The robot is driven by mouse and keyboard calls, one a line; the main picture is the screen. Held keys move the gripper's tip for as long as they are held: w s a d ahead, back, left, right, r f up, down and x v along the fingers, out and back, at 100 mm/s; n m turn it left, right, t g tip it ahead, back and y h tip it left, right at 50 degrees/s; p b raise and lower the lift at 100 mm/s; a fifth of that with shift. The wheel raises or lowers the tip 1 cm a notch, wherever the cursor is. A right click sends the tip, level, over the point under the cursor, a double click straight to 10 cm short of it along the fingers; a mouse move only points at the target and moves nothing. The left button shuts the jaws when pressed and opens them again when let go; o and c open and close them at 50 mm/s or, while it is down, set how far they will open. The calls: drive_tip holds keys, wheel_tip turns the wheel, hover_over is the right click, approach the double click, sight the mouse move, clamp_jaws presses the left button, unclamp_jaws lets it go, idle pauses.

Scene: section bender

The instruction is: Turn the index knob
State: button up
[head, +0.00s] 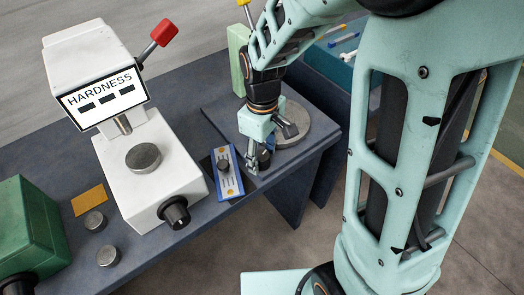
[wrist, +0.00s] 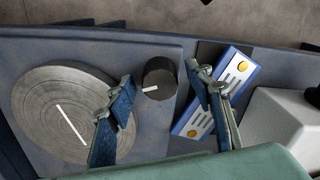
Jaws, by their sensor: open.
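The index knob (wrist: 158,72) is a dark round knob with a white mark on its top. It stands beside a grey ringed disc (wrist: 55,110) with a white line, which also shows in the head view (head: 294,127). My gripper (wrist: 161,77) is open, its blue fingers on either side of the knob in the wrist view. I cannot tell whether the fingers touch it or how far above it they are. In the head view my gripper (head: 257,165) is low at the table's front edge and partly hides the knob (head: 265,158).
A blue panel (head: 224,187) lies just left of my gripper; it also shows in the wrist view (wrist: 207,110), close to the right finger. The white hardness tester (head: 160,190) stands further left. A green machine (head: 30,225) and loose metal discs (head: 108,256) are at far left.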

drive_tip(key=c, duration=1.2)
drive_tip(key=shift+o, duration=0.2)
drive_tip(key=shift+n, duration=0.4)
drive_tip(key=n, duration=0.2)
drive_tip(key=shift+n+p, duration=0.35)
drive_tip(key=shift+n, duration=0.05)
drive_tip(key=n+p, duration=0.1)
drive_tip(key=n, duration=0.2)
drive_tip(key=shift+r+n, duration=0.1)
drive_tip(key=shift+n, duration=0.2)
drive_tip(key=n+p, duration=0.2)
drive_tip(key=n, duration=0.1)
drive_tip(key=shift+n, duration=0.3)
drive_tip(key=shift+n+p, duration=1.25)
drive_tip(key=shift+n, duration=0.25)
